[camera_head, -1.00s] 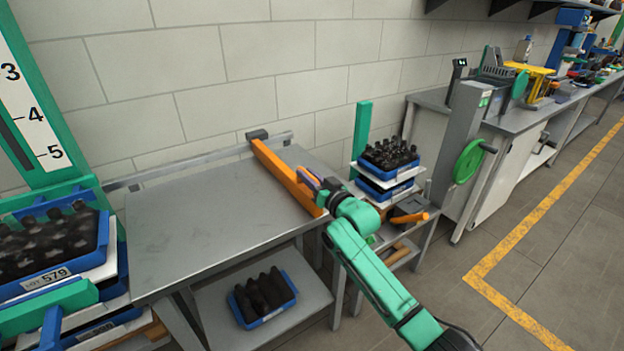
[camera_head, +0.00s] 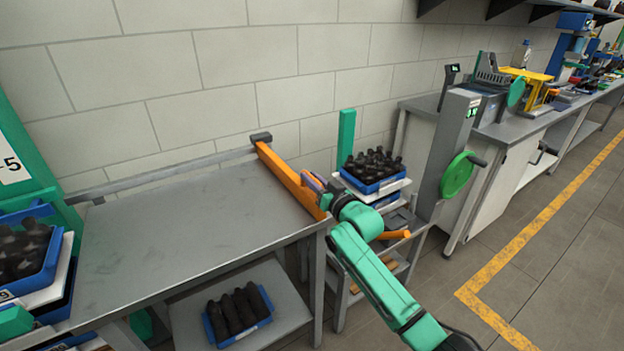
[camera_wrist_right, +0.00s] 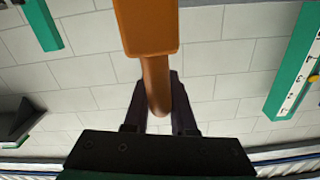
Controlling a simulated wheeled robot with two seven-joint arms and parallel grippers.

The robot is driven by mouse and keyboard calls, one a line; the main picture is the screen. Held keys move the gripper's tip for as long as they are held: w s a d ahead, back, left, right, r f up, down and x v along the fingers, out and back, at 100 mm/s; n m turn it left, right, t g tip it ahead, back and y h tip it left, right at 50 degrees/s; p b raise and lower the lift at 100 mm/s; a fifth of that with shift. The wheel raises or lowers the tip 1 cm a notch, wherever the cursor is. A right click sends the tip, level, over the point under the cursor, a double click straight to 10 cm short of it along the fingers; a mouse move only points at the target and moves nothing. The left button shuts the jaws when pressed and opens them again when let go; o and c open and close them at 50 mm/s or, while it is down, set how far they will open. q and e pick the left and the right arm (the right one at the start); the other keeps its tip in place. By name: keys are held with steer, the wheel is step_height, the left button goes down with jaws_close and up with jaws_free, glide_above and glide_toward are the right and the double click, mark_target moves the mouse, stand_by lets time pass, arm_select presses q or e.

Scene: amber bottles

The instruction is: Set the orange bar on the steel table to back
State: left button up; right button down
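The orange bar (camera_head: 290,180) lies along the right edge of the steel table (camera_head: 185,235), running from back to front. Its far end meets a dark block (camera_head: 261,137) at the right end of the grey back rail (camera_head: 160,172). My right gripper (camera_head: 326,196) is at the bar's near end, partly hidden by its own wrist. In the right wrist view, a rounded orange handle (camera_wrist_right: 157,85) under the bar (camera_wrist_right: 147,25) sits between the dark fingers (camera_wrist_right: 158,105), which appear closed against it. My left gripper is not in view.
A stand with a blue crate of dark bottles (camera_head: 372,168) is close to the table's right side. Another blue crate (camera_head: 238,318) sits on the lower shelf. A bottle rack (camera_head: 28,260) stands at left. The tabletop left of the bar is clear.

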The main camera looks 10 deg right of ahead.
steer(key=c, duration=0.8)
jaws_free()
steer(key=shift+d+r, duration=0.1)
steer(key=shift+d, duration=0.1)
steer(key=shift+c, duration=0.2)
steer(key=shift+o, duration=0.4)
steer(key=shift+w+d, duration=0.1)
steer(key=shift+d, duration=0.05)
steer(key=shift+s+d+f, duration=0.1)
steer(key=shift+s+f, duration=0.1)
steer(key=shift+s, duration=0.4)
steer(key=b+v, duration=0.1)
steer(key=v, duration=1.2)
steer(key=shift+s+b, duration=0.2)
steer(key=shift+b, duration=0.2)
steer(key=shift+d, duration=0.1)
